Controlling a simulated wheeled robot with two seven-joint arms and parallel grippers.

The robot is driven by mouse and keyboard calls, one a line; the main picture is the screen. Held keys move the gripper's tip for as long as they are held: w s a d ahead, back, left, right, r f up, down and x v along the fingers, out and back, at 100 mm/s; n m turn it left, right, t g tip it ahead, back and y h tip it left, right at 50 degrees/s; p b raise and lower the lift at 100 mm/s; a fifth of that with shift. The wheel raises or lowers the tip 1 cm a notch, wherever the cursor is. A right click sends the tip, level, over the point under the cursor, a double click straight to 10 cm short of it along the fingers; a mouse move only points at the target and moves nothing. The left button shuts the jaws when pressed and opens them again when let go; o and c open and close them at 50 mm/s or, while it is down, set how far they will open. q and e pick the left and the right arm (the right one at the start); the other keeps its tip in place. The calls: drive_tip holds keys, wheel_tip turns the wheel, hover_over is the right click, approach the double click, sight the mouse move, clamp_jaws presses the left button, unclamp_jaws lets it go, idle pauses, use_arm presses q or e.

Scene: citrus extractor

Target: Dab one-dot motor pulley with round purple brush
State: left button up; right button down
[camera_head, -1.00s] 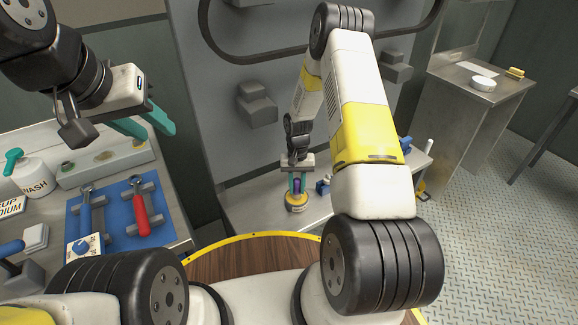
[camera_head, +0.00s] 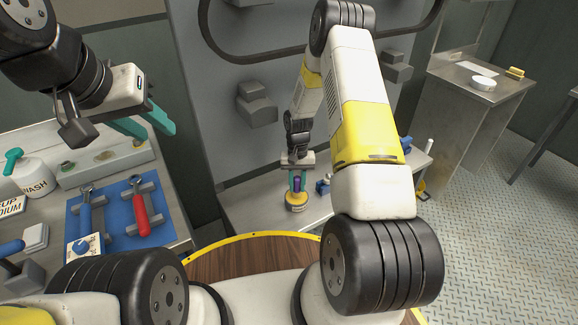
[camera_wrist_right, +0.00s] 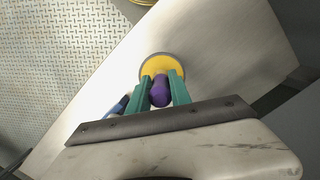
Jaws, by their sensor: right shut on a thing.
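My right gripper (camera_head: 297,181) is shut on the purple brush (camera_head: 297,184), held upright above or in a round tin with a yellow top (camera_head: 296,203) on the bench. In the right wrist view the brush (camera_wrist_right: 160,92) sits between the teal fingers, with the yellow disc of the tin (camera_wrist_right: 160,65) beyond it. The brush's tip is hidden, so I cannot tell whether it touches the tin. My left gripper (camera_head: 146,122) is open and empty, raised above the left table. I cannot make out a one-dot motor pulley.
A blue item (camera_head: 323,186) stands just right of the tin. The left table holds a blue mat (camera_head: 113,215) with red- and blue-handled tools and a WASH bottle (camera_head: 35,178). A metal stand (camera_head: 465,115) at right carries a white disc and a yellow block.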

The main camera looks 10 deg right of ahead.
sight(297, 179)
drive_tip(key=shift+r, duration=3)
drive_tip(key=shift+r, duration=0.1)
